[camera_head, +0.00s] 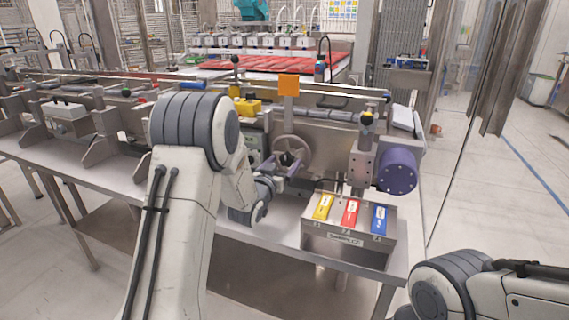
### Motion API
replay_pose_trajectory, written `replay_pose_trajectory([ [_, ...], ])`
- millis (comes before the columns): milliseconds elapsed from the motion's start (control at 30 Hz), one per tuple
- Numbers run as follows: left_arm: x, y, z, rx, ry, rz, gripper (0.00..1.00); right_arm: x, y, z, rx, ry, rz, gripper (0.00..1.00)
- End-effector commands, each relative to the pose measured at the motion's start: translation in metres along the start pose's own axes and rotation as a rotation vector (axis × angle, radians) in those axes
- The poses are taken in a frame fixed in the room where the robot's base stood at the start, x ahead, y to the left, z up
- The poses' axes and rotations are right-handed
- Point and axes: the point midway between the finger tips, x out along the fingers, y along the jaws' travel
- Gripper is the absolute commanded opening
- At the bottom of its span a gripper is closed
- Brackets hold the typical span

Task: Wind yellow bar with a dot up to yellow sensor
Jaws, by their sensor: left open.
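A grey spoked handwheel (305,146) stands on the front of the bench machine. My left gripper (290,160) is open in front of the wheel's hub, with its fingers close to it; contact cannot be told. A yellow block (247,106) sits on the machine behind and left of the wheel. A small yellow part (367,114) tops a dark round piece right of the wheel. I cannot tell which is the bar or the sensor, and no dot can be made out. My right arm shows at the lower right; its gripper is out of view.
A metal box (347,240) with yellow, red and blue labelled pieces stands on the bench's front right. A purple cylinder (398,171) sits above it. An orange square plate (288,85) rises behind the wheel. Long rails run left. Open floor lies right.

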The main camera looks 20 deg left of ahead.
Motion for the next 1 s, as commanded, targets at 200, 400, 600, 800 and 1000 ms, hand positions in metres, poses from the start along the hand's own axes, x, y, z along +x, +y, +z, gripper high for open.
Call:
replay_pose_trajectory([
  [200, 0.0083, 0.0, 0.0005, -0.001, -0.002, 0.0, 0.84, 0.0003, 0.0, 0.0001, 0.0, 0.0, 0.0, 0.68],
  [400, 0.0081, 0.0, 0.0004, -0.001, -0.001, 0.0, 0.77, 0.0003, 0.0, 0.0001, 0.0, 0.0, 0.0, 0.68],
  [600, 0.008, 0.0, 0.0003, -0.001, -0.001, 0.0, 0.0, 0.0003, 0.0, 0.0001, 0.0, 0.0, 0.0, 0.68],
  [800, 0.0079, 0.0, 0.0007, 0.009, -0.001, 0.0, 0.0, 0.0018, 0.0001, 0.0002, 0.0, 0.0, 0.0, 0.68],
  [1000, 0.0078, 0.0001, 0.0014, 0.073, 0.002, 0.0, 0.0, 0.0092, 0.0007, 0.0006, 0.0, 0.0, 0.0, 0.68],
])
